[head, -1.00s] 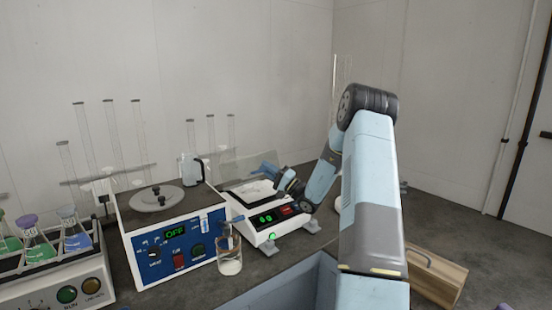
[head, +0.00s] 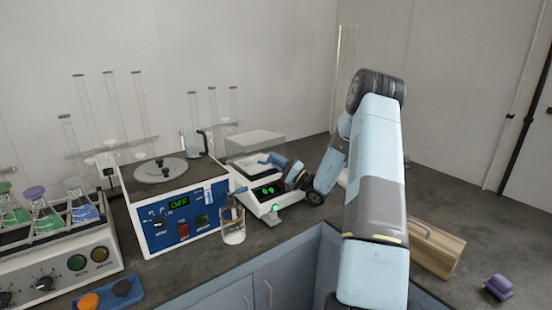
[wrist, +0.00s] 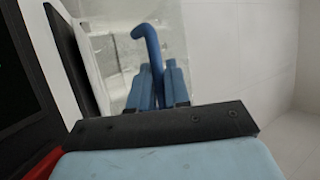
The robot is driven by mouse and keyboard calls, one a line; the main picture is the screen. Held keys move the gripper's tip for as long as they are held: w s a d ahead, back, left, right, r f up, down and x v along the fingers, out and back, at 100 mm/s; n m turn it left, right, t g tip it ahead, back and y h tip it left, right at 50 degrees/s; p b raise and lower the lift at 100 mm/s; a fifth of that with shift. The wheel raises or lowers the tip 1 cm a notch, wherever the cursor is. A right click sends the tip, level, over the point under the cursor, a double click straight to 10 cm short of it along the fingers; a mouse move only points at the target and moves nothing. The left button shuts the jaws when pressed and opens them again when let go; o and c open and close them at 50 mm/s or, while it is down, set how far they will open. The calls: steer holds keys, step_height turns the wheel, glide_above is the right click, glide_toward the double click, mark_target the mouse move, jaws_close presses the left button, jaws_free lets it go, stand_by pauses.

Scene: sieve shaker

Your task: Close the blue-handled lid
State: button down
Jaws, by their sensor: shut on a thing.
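The clear lid (wrist: 115,30) shows in the wrist view behind my fingers. Its curved blue handle (wrist: 150,45) rises between them. My gripper (wrist: 158,78) is shut on the handle. In the head view, my gripper (head: 272,160) is over the white instrument (head: 250,203) with the green display, at the lid's front. The pale, see-through lid (head: 255,140) appears above the instrument's back part, with its front edge up. My fingers and wrist partly hide the handle and the instrument's right side. The exact lid angle is hard to tell.
A flask rack (head: 45,228) is farther left. A wooden box (head: 435,250) and a purple object (head: 498,287) lie to the right on the grey counter.

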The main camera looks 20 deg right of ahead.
steer(key=shift+s+f+h, duration=0.2)
steer(key=shift+f+h, duration=0.1)
steer(key=shift+f, duration=0.3)
steer(key=c, duration=1.4)
jaws_free()
steer(key=shift+c, duration=0.2)
steer(key=v, duration=1.1)
steer(key=shift+s+d, duration=0.25)
steer(key=shift+d, duration=0.1)
steer(key=shift+r, duration=0.1)
